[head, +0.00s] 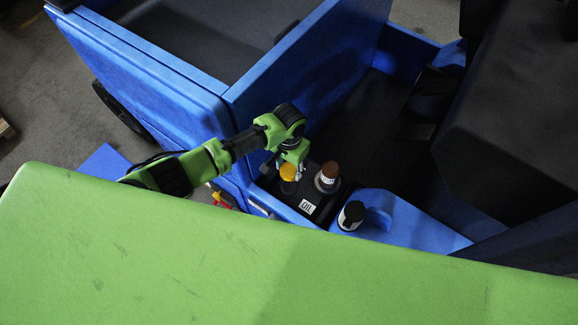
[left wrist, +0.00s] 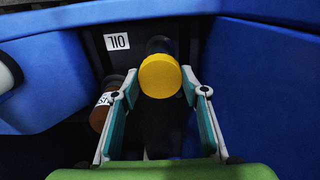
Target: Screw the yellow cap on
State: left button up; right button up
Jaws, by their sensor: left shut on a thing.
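The yellow cap (head: 288,171) is in the black recess of the blue vehicle, beside a white OIL label (head: 307,207). My left gripper (head: 291,160) comes down on it from above. In the left wrist view, the yellow cap (left wrist: 160,77) sits between the two fingertips, and my left gripper is shut on it. A dark round neck (left wrist: 160,46) shows just behind the cap. Whether the cap is seated on this neck or only over it I cannot tell, as the cap hides the joint. My right gripper is in neither view.
A brown-capped container (head: 328,174) with a white label stands close right of the yellow cap. A black-capped one (head: 352,214) stands on the blue ledge farther right. Blue walls (left wrist: 258,85) rise close beside the fingers.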

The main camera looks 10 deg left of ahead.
aim_at(289, 170)
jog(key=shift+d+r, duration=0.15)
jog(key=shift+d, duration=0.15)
pick_arm(q)
jog(key=shift+f, duration=0.1)
jog(key=shift+f+b, duration=0.4)
jog(key=shift+f, duration=0.25)
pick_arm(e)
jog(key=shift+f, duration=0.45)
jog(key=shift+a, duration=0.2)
pick_arm(q)
jog(key=shift+f, duration=0.3)
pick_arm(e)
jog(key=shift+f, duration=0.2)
pick_arm(q)
jog(key=shift+f+b, duration=0.5)
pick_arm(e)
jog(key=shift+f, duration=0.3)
pick_arm(q)
jog(key=shift+f, duration=0.3)
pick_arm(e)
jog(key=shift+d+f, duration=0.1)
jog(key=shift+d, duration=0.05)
